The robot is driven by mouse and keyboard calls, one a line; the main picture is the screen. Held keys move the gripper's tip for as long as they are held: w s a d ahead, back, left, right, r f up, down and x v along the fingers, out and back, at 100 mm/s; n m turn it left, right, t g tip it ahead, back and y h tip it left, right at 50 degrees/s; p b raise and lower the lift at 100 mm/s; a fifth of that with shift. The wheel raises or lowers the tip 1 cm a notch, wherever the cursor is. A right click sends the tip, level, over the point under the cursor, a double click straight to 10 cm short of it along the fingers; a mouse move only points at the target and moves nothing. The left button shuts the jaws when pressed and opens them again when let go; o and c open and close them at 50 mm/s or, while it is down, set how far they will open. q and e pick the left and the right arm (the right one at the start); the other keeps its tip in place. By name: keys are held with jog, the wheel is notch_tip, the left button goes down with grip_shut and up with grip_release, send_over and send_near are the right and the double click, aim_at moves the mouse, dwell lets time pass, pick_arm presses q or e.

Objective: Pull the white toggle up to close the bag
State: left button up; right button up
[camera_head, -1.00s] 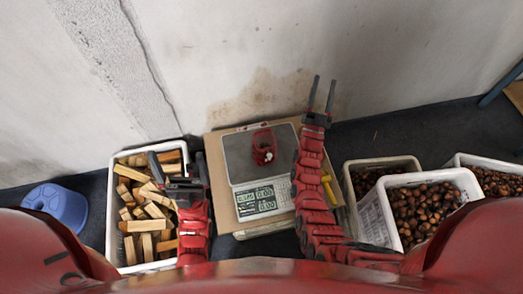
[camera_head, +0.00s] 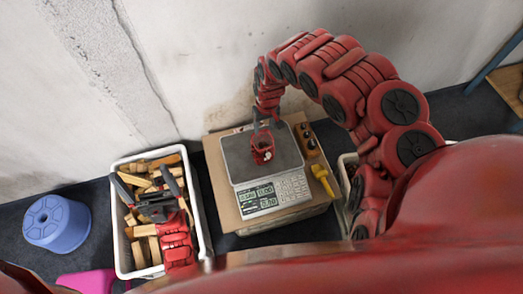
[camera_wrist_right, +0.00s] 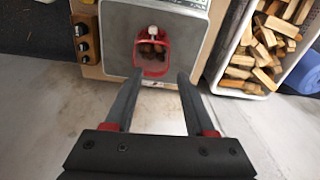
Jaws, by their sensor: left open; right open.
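A red bag (camera_head: 262,149) stands on the plate of the scale (camera_head: 232,160). In the right wrist view the bag (camera_wrist_right: 152,70) shows chestnuts (camera_wrist_right: 152,50) inside its red outline. The white toggle (camera_wrist_right: 153,31) is at the far side of the bag in that view. In the head view it shows as a small white spot (camera_head: 267,156) on the bag's front. My right gripper (camera_head: 266,124) is open and empty, just behind the bag; its fingers (camera_wrist_right: 157,82) point towards it in the wrist view. My left gripper (camera_head: 147,184) is open and empty over the wood crate.
A white crate of split wood (camera_head: 203,230) stands left of the scale. A blue stool (camera_head: 57,224) is far left. The wall is behind. My right arm covers most chestnut crates.

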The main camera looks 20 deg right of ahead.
jog(key=shift+g, duration=0.3)
jog(key=f+b, duration=0.1)
jog(key=f, duration=0.4)
jog(key=s+d+f+b, duration=0.1)
jog(key=f, duration=0.4)
jog(key=f+b, duration=0.1)
jog(key=f, duration=0.4)
jog(key=shift+s+d, duration=0.15)
jog(key=shift+s, duration=0.2)
jog(key=shift+d+f, duration=0.1)
jog(key=shift+f, duration=0.85)
jog(key=shift+c, duration=0.3)
grip_shut()
